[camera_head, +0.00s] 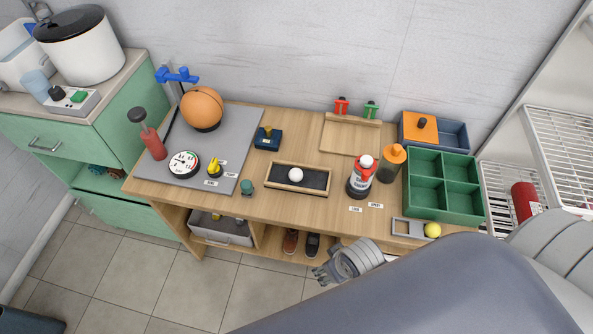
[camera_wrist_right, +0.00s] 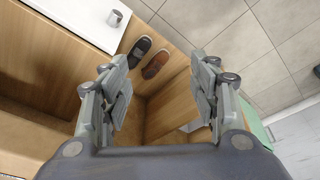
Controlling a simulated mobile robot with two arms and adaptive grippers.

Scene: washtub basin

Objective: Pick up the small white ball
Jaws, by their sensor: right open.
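The small white ball (camera_head: 295,175) rests on a dark strip inside a shallow wooden-framed tray (camera_head: 318,190) in the middle of the wooden table. My right gripper (camera_head: 322,274) is in front of the table's front edge, below and to the right of the ball, well apart from it. In the right wrist view my right gripper (camera_wrist_right: 160,100) has its two fingers spread wide with nothing between them. That view looks at the lower shelf and floor, and the ball is not in it. My left gripper is not in view.
A red-and-white bottle (camera_head: 362,172) and an orange-capped bottle (camera_head: 389,160) stand right of the tray. A green compartment box (camera_head: 443,183) is farther right, near a yellow ball (camera_head: 432,230). A basketball (camera_head: 201,108) sits on the grey mat (camera_head: 235,130). Shoes (camera_wrist_right: 148,60) are on the lower shelf.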

